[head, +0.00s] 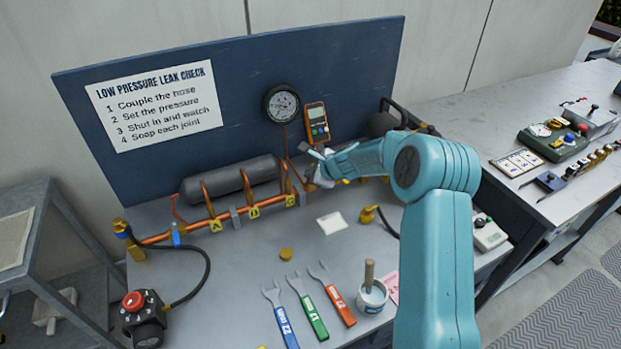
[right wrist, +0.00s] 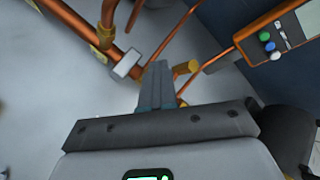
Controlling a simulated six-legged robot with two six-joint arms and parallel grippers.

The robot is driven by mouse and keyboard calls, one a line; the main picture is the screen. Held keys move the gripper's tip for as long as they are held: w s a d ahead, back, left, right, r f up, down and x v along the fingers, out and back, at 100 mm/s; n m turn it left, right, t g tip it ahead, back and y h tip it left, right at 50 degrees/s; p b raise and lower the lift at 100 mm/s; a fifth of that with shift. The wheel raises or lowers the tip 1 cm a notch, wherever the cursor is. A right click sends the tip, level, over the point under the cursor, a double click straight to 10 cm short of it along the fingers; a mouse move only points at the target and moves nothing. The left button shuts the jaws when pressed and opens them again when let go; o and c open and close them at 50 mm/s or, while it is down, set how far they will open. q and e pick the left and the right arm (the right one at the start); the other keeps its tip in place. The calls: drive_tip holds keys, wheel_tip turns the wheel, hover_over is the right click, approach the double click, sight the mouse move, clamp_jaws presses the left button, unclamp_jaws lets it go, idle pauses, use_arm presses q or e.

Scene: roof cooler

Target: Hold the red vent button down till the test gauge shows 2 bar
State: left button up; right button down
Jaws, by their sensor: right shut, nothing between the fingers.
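The round test gauge (head: 282,104) hangs on the blue back panel. Its dial is too small to read. A red round button (head: 133,300) sits on a black unit at the front left of the bench; I cannot tell whether it is the vent button. My right gripper (head: 316,172) is at the right end of the copper pipework, below the gauge. In the right wrist view its fingers (right wrist: 158,78) are shut and empty, beside a brass-coloured stub (right wrist: 186,68). I cannot tell whether they touch it. No red button shows there. My left gripper is out of view.
A copper pipe (head: 155,239) with several upright branches runs along the bench below a grey cylinder (head: 228,180). An orange meter (head: 317,123) hangs beside the gauge. A second table (head: 470,130) is at right.

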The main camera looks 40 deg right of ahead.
drive_tip(key=shift+r+p, duration=0.8)
drive_tip(key=shift+r, duration=0.05)
wheel_tip(320, 180, up, 5)
drive_tip(key=p, duration=0.4)
drive_tip(key=shift+p, duration=0.4)
drive_tip(key=shift+d, duration=0.1)
idle(2.9)
